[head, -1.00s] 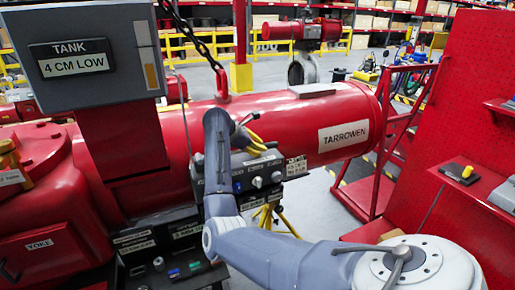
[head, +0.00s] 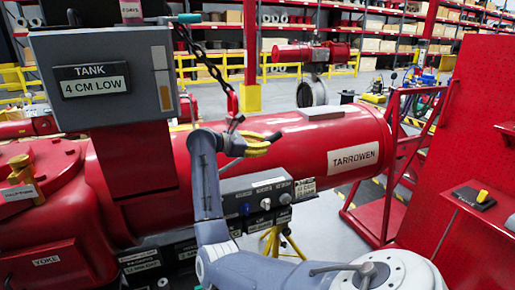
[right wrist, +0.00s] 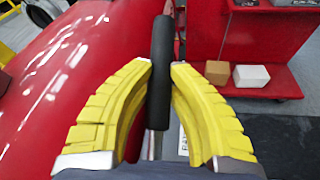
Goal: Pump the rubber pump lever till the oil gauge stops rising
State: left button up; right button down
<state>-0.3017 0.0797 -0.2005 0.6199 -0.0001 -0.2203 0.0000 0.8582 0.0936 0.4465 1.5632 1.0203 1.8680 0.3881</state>
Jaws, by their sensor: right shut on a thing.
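The black rubber pump lever (right wrist: 162,42) stands between the yellow fingers of my right gripper (right wrist: 160,82) in the right wrist view. The gripper is shut on it. The grey tank box (head: 108,82) at the upper left reads "4 CM LOW". A narrow gauge strip (head: 164,90) on its face is grey above and yellow-orange below. My left gripper is out of view.
A chain with a red hook (head: 233,105) hangs just behind my right gripper. A panel with knobs (head: 265,203) is below it, beside my forearm. A red bench (head: 480,225) with a red board stands at the right. Grey floor shows between cylinder and bench.

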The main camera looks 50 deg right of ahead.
jog(key=shift+r, duration=0.1)
jog(key=c, duration=1.2)
grip_release()
jog(key=v, duration=1.2)
